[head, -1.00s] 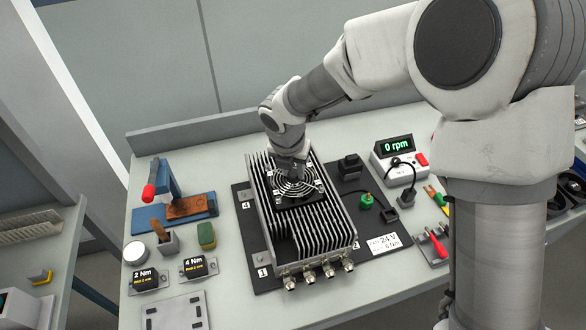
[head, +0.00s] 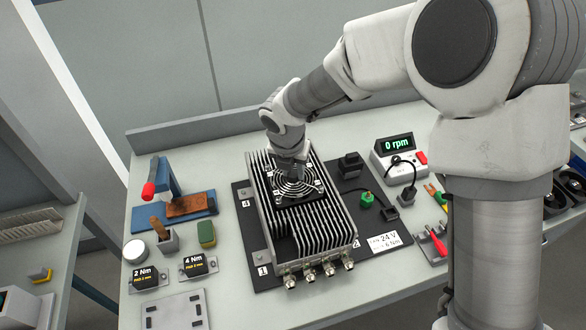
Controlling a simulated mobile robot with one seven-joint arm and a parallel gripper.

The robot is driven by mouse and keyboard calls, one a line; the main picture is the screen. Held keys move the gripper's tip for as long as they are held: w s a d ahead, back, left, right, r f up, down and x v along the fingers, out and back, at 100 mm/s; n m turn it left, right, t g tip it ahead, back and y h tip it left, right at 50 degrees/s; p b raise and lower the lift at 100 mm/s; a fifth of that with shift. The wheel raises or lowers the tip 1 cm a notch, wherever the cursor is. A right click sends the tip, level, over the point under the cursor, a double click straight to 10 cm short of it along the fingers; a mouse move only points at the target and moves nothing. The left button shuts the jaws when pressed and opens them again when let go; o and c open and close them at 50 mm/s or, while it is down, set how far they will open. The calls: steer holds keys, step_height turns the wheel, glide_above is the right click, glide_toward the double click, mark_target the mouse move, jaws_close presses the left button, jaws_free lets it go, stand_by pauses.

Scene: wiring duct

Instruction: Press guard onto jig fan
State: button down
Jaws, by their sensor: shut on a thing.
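The guard (head: 297,188) is a round grille of metal rings, lying over the dark square fan (head: 288,200) on top of the finned grey heatsink unit (head: 325,226). My gripper (head: 290,170) is directly above the guard, pointing down, with its tips at the guard's middle and far part. It is shut on the guard. The fingertips are small and partly hidden by my wrist. I cannot tell whether the guard sits fully flush on the fan. The unit rests on a black jig plate (head: 245,222) with numbered corners.
A meter reading 0 rpm (head: 397,146) stands right of the unit. A green connector (head: 367,199) and black block (head: 350,163) lie between them.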

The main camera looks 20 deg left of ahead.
steer(key=shift+f+b, duration=0.35)
steer(key=shift+f, duration=0.2)
steer(key=c, duration=0.5)
jaws_free()
steer(key=p+v, duration=0.1)
steer(key=v, duration=1.6)
steer(key=shift+r, duration=0.2)
